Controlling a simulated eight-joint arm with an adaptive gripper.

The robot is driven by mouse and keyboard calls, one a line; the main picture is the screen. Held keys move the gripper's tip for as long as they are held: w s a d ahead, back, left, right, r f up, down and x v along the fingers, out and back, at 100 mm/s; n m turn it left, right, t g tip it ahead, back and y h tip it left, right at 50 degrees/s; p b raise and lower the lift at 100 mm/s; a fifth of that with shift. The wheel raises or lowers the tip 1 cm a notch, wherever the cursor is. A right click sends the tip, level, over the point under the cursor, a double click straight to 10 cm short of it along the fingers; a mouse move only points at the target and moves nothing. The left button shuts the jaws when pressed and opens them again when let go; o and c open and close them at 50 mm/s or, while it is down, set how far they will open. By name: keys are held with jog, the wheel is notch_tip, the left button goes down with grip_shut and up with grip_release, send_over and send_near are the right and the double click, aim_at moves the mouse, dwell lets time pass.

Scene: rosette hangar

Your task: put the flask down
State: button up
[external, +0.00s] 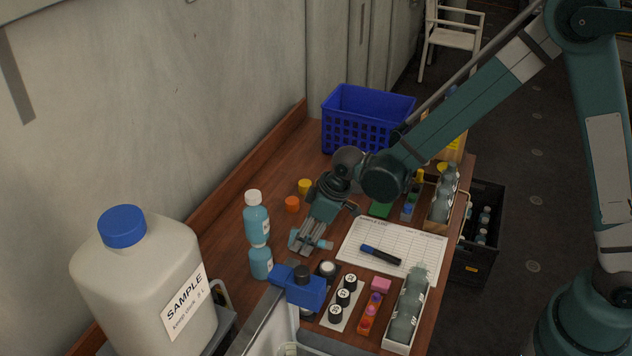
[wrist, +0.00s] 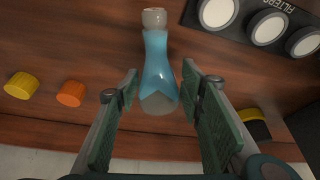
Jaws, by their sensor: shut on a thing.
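The flask (wrist: 158,70) is light blue and clear, with a pale grey cap. In the wrist view it lies lengthwise between the fingertips of my gripper (wrist: 160,82), cap pointing to the top of the picture.
Two blue bottles (external: 256,220) stand left of my gripper. An orange cap (external: 292,204) and a yellow cap (external: 305,186) lie behind. A paper sheet (external: 412,240) with a marker (external: 380,254) is to the right. Filter discs (wrist: 268,27) and a blue block (external: 303,287) are in front.

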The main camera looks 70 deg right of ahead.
jog(key=shift+r+p, duration=0.45)
jog(key=shift+r, duration=3.75)
jog(key=shift+d+f, duration=0.1)
jog(key=w+d+f+n+g+h+b, duration=0.1)
jog(key=d+n+g, duration=0.1)
jog(key=d, duration=0.5)
jog(key=w+d+f+n+g+h+b, duration=0.1)
jog(key=w+d+f+n+g, duration=0.1)
jog(key=d, duration=0.4)
jog(key=w+d+f+n+g+h+b, duration=0.1)
jog(key=d+n+h+b, duration=0.1)
jog(key=d+n, duration=0.2)
jog(key=shift+w+d+f+n+g, duration=0.1)
jog(key=shift+w+d+n+g, duration=0.1)
jog(key=shift+d, duration=0.7)
jog(key=shift+w+d+f+n+g, duration=0.1)
jog(key=shift+d+g, duration=0.1)
jog(key=shift+d, duration=0.7)
jog(key=w+d+r+n+t+h+b, duration=0.2)
jog(key=d+n+t+h, duration=0.2)
jog(key=d, duration=0.5)
jog(key=w+d+r+n+t+h+b, duration=0.2)
jog(key=d+n+t+h+b, duration=0.1)
jog(key=d+n+h, duration=0.4)
jog(key=shift+d+r+t, duration=0.4)
jog(key=shift+d+t, duration=0.1)
jog(key=shift+d, duration=1.15)
jog(key=shift+f, duration=0.1)
